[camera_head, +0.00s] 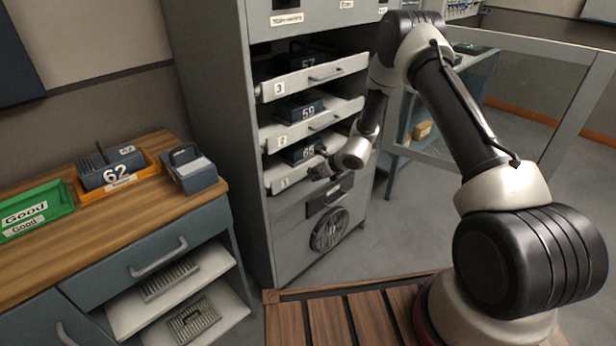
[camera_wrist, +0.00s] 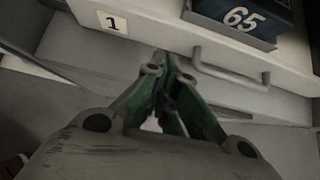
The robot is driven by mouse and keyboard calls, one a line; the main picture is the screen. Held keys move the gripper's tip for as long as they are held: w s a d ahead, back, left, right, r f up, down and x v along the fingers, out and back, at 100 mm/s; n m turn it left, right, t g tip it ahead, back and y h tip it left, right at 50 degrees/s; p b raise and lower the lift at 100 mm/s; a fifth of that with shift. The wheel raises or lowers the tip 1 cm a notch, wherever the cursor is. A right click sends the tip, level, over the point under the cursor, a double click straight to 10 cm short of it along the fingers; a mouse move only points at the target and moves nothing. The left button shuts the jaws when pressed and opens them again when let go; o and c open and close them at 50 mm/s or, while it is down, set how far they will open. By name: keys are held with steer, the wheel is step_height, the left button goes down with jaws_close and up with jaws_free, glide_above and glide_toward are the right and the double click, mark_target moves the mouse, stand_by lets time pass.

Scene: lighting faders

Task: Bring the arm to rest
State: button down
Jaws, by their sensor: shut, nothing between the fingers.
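My gripper (camera_head: 322,172) is at the front of the grey cabinet (camera_head: 207,120), close to the lowest open drawer, labelled 1 (camera_head: 292,181). In the wrist view my gripper (camera_wrist: 168,62) is shut and empty, with its fingertips together. The front of drawer 1 (camera_wrist: 150,32) and its bar handle (camera_wrist: 232,76) lie just beyond the fingers. I cannot tell whether the fingers touch the drawer. My arm (camera_head: 455,110) reaches from the right across to the cabinet, bent high at the elbow.
Drawers 2 (camera_head: 318,124) and 3 (camera_head: 315,78) are also pulled out, each holding a dark numbered unit. A wooden bench (camera_head: 110,220) with a green bin (camera_head: 35,208) and an orange tray (camera_head: 147,168) stands left. A glass-panelled frame (camera_head: 520,85) stands behind my arm.

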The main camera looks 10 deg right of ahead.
steer(key=s+d+r+n+g+y, duration=0.1)
steer(key=s+r+n+g, duration=0.1)
steer(key=s+r+n, duration=0.45)
steer(key=s+d+r+n+g+y, duration=0.1)
steer(key=s+r+n+g, duration=0.15)
steer(key=s, duration=0.65)
steer(key=s+d+r+n+g+y, duration=0.1)
steer(key=s+d+r+n+g, duration=0.1)
steer(key=s+r+n, duration=0.45)
steer(key=s+d+r+n+t+h, duration=0.1)
steer(key=s+d+r+n+h, duration=0.1)
steer(key=s+d+r+n, duration=0.2)
steer(key=s+d+r+n+t+h, duration=0.1)
steer(key=s+d+r+n+h, duration=0.2)
steer(key=s+d+r, duration=0.5)
steer(key=s+d+r+n+t+h, duration=0.1)
steer(key=s+d+r+n+h, duration=0.2)
steer(key=s+r, duration=0.9)
step_height(320, 180, up, 4)
steer(key=d+n, duration=0.2)
steer(key=n, duration=0.1)
steer(key=shift+d+f+t, duration=0.2)
steer(key=shift+d+t, duration=0.15)
steer(key=shift+d, duration=0.05)
